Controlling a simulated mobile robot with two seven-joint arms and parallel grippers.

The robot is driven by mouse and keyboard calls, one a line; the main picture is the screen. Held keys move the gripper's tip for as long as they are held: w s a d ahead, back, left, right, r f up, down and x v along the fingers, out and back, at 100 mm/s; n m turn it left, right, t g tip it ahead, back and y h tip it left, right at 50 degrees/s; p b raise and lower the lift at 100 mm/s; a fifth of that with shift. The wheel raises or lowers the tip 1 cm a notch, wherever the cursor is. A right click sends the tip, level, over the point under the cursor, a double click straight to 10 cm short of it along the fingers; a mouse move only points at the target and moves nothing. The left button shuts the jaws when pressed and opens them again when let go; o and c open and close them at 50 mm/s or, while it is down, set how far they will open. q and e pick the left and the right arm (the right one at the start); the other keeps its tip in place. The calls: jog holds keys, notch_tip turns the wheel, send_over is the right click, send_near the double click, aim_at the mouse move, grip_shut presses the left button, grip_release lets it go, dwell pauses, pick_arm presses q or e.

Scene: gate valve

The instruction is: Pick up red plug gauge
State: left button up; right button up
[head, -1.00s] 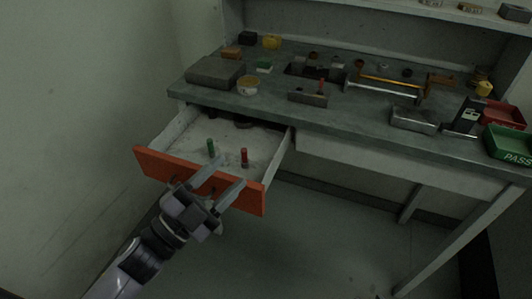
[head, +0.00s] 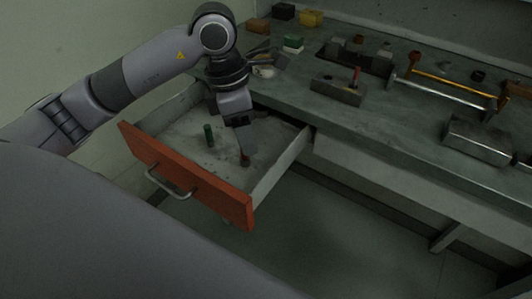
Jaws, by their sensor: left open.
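The red plug gauge (head: 245,161) is in the open drawer, right of the green plug gauge (head: 208,133). Only a small red part shows; the rest is hidden behind my left gripper (head: 243,150). The left gripper is open and points down into the drawer, its fingertips right at the red gauge. I cannot tell whether they touch it or stand on both sides of it. My right gripper is not in view.
The drawer has an orange front (head: 185,177) with a metal handle and pale side walls. The grey workbench (head: 290,90) behind it carries a metal block (head: 337,92) with a red-topped piece, a metal box (head: 476,139) and several small parts. The drawer floor is mostly clear.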

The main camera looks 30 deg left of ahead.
pick_arm(q)
jog(key=shift+w+a+f+y, duration=0.2)
jog(key=shift+w+a+y, duration=0.3)
jog(key=shift+a, duration=0.1)
jog(key=shift+a+f, duration=0.15)
jog(key=shift+a, duration=0.05)
notch_tip(320, 180, down, 7)
jog(key=shift+d+r, duration=0.15)
jog(key=shift+r, duration=0.05)
grip_shut()
